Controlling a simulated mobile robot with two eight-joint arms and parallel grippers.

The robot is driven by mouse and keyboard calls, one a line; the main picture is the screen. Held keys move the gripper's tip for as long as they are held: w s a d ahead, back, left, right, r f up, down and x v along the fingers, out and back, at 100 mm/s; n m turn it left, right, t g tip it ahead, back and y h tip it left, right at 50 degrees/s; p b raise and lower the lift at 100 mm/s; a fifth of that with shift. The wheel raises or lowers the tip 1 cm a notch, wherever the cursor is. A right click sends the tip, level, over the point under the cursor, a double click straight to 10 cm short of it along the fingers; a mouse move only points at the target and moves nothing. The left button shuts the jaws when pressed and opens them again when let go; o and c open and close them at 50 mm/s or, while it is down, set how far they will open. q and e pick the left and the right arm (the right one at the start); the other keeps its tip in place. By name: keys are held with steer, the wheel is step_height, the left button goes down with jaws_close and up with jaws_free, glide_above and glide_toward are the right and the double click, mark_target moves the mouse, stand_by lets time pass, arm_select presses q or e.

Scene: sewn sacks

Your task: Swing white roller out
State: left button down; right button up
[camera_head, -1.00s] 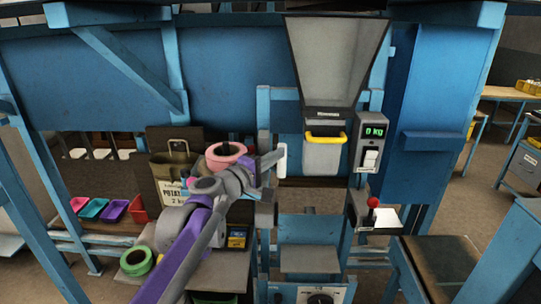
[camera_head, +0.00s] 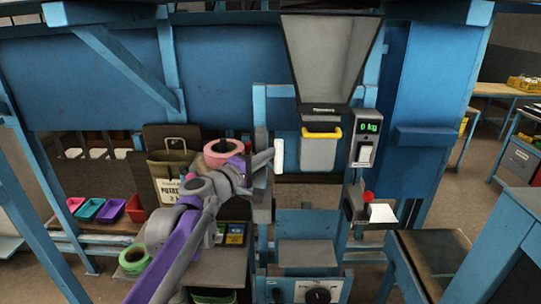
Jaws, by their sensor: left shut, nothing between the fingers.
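The white roller (camera_head: 278,157) is a short upright white cylinder beside the blue post, left of the weighing bin. My left gripper (camera_head: 268,159) is shut and empty, its tip at the left side of the roller. Whether it touches the roller or stops just short, I cannot tell. My left arm reaches up from the lower left and hides part of the bench behind it. My right gripper is not in view.
The bin with a yellow handle (camera_head: 321,134) hangs under the grey hopper (camera_head: 328,60). A scale display (camera_head: 369,127) and a red-knobbed lever (camera_head: 368,197) stand right. A sack (camera_head: 168,171), pink roll (camera_head: 222,152) and green roll (camera_head: 135,260) are near my arm.

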arm_select(q)
steer(key=s, duration=1.1)
steer(key=s+a+f+m+g+y, duration=0.1)
steer(key=s+a+f+m+g, duration=0.2)
steer(key=s+f, duration=0.4)
steer(key=s+a+f+m+g+y, duration=0.15)
steer(key=s+f+m, duration=0.25)
steer(key=f, duration=0.4)
steer(key=s+a+f+m+g+y, duration=0.3)
steer(key=s+a+f+y, duration=0.5)
steer(key=s+a+f, duration=0.4)
step_height(320, 180, down, 4)
steer(key=shift+s+a+r+m+g+b, duration=0.15)
steer(key=shift+s+a+m+g+b, duration=0.2)
steer(key=shift+a, duration=0.25)
